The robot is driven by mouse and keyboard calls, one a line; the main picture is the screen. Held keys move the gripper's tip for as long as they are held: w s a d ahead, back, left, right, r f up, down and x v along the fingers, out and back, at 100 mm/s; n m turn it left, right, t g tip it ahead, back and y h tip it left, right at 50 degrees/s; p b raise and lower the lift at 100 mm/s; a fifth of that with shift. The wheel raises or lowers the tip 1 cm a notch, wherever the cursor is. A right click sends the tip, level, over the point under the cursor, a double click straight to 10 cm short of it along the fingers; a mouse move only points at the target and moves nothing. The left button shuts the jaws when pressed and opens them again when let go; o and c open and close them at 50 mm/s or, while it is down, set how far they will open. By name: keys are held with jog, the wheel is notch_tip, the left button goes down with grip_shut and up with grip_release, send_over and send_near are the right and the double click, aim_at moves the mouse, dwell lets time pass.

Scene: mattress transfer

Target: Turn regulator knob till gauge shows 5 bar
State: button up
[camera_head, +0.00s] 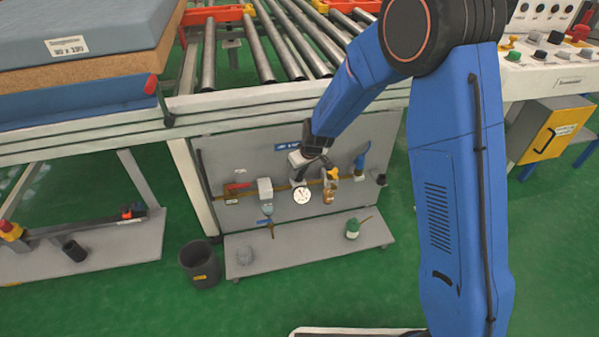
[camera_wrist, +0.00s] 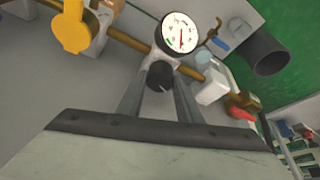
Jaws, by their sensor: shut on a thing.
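The round pressure gauge (camera_wrist: 175,33) has a white face, a dark rim, a red needle and a green mark. Its numbers are too small to read. It also shows in the head view (camera_head: 301,195) on the grey panel, below my gripper (camera_head: 299,169). The dark regulator knob (camera_wrist: 159,76) has a light line on its face and sits next to the gauge. In the wrist view the two fingers of my gripper (camera_wrist: 158,98) stand on either side of the knob, shut on it. In the head view my gripper mostly hides the knob.
Along the brass pipe are a red-handled valve (camera_head: 237,187), a white block (camera_head: 265,188) and a yellow-topped fitting (camera_head: 333,174). A blue handle (camera_head: 362,157) is at the right. A green-and-white container (camera_head: 352,229) stands on the shelf below; a dark bin (camera_head: 200,264) stands at its left.

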jog(key=shift+m+t+h, duration=0.3)
jog(key=shift+m+h, duration=0.2)
jog(key=shift+m, duration=0.8)
jog(key=o, duration=1)
jog(key=shift+o, duration=0.2)
jog(key=shift+r, duration=0.1)
jog(key=v, duration=1.7)
jog(key=shift+s, duration=0.15)
jog(key=shift+d, duration=0.1)
